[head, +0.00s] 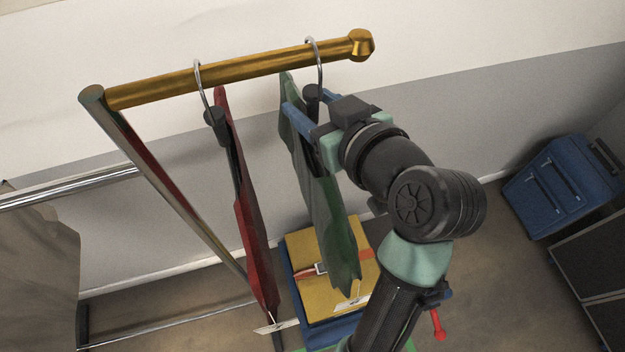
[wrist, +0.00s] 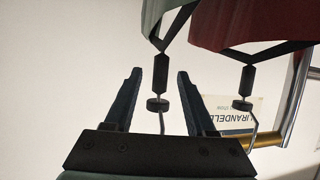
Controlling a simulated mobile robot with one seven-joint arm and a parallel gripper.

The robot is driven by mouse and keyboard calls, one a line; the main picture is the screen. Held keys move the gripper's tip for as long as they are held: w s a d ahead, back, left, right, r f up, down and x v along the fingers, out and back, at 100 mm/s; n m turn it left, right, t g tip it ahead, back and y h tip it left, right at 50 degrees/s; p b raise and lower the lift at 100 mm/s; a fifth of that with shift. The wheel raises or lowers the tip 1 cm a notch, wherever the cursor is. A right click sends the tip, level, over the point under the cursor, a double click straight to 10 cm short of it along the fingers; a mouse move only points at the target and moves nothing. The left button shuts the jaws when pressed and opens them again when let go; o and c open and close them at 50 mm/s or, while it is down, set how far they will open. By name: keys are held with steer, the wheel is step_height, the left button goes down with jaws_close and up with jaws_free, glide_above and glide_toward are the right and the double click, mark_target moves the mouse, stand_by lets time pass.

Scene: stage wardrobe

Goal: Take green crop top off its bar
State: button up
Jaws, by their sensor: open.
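The green crop top (head: 334,235) hangs from the brass bar (head: 250,70) by a hanger with a metal hook (head: 319,62) and a dark neck piece. My gripper (head: 296,112) is at the height of that neck, just under the bar. In the wrist view my gripper (wrist: 158,80) is open, with one finger on each side of the dark hanger neck (wrist: 161,72). Gaps show between the neck and both fingers. The green crop top's edge (wrist: 165,17) shows above the fingertips there. My arm hides part of the top in the head view.
A red garment (head: 252,225) hangs left of the green one, its hanger (wrist: 246,82) close by at right in the wrist view. A post (head: 165,180) holds the bar's left end. A blue suitcase (head: 560,185) stands right.

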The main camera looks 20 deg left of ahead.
steer(key=shift+w+a+f, duration=0.1)
steer(key=shift+c, duration=0.2)
jaws_close()
stand_by(1.2)
